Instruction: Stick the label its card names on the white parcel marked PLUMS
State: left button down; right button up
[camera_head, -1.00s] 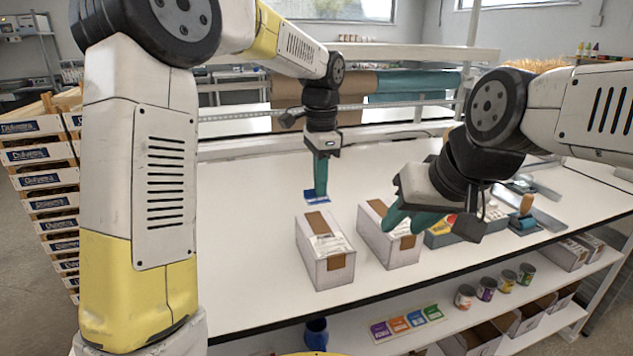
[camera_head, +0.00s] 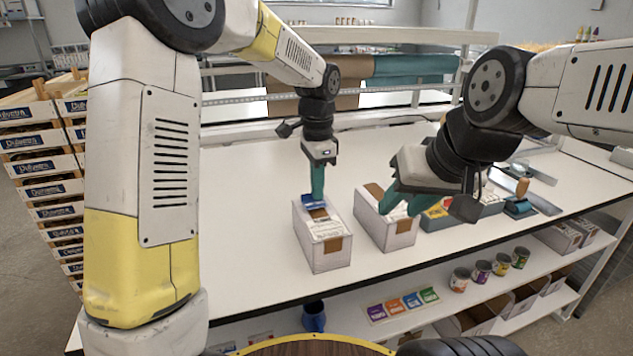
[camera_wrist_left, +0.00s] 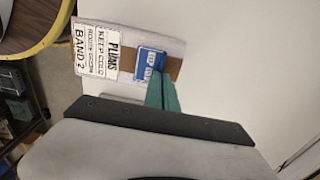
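The white parcel marked PLUMS (camera_wrist_left: 115,55) is the left of two parcels on the table; it also shows in the head view (camera_head: 326,252). It has a brown tape strip and a printed card reading PLUMS, KEEP COLD and BAND 2 (camera_wrist_left: 97,55). My left gripper (camera_head: 317,195) is shut on a blue label (camera_wrist_left: 150,63), at the far end of this parcel's top. The label (camera_head: 314,201) overlaps the tape in the wrist view; whether it touches the parcel I cannot tell. My right gripper (camera_head: 402,207) seems open, its fingers over the second parcel, with no label seen in it.
The second white parcel (camera_head: 388,231) stands just to the right. Coloured label cards (camera_head: 402,304) and several tins (camera_head: 482,271) sit on the lower shelf.

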pick_arm(q)
jog(key=shift+f, duration=0.45)
dwell(0.8)
jog(key=c, duration=2.1)
grip_release()
jog(key=o, duration=0.5)
jog(key=shift+r, duration=2.3)
